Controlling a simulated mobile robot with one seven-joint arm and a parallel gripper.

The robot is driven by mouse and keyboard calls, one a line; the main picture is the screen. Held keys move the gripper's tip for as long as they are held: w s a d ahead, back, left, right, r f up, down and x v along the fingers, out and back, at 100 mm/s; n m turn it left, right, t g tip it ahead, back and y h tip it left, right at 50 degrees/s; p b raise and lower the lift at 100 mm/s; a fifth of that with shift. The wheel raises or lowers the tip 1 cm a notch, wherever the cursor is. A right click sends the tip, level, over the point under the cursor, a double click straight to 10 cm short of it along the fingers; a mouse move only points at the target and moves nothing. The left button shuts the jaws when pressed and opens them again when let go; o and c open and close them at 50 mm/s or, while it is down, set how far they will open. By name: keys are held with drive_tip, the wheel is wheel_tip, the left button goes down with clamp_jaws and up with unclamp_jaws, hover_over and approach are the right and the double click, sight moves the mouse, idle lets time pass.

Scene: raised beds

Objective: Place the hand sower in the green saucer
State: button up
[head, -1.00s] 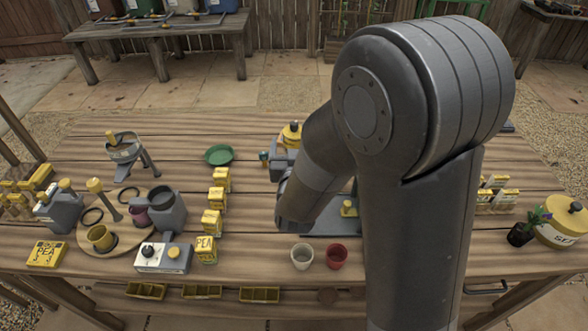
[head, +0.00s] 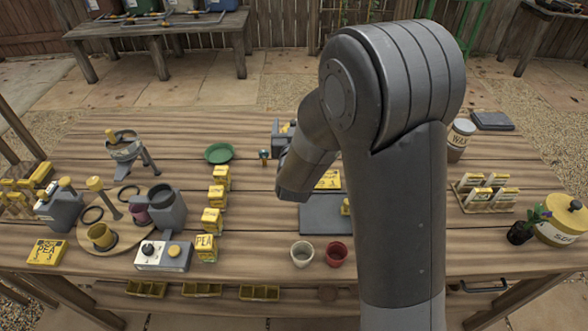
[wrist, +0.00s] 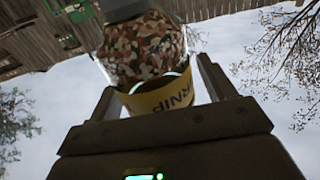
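My gripper is shown close up in the wrist view (wrist: 160,95). Its two fingers stand on either side of a clear container full of mixed seeds, with a grey end and a yellow lettered band. I take this to be the hand sower (wrist: 145,48); sky shows behind it. The band sits between the fingers, close to my palm. In the head view my gripper is partly hidden by my arm, beyond the grey tray. The green saucer (head: 219,153) lies on the table left of it and looks empty.
A small teal and orange item (head: 264,156) stands between saucer and gripper. A row of yellow seed boxes (head: 213,218) runs in front of the saucer. A metal funnel stand (head: 124,148) is to its left. Two cups, white (head: 302,254) and red (head: 336,254), stand near the front edge.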

clamp_jaws()
idle(0.7)
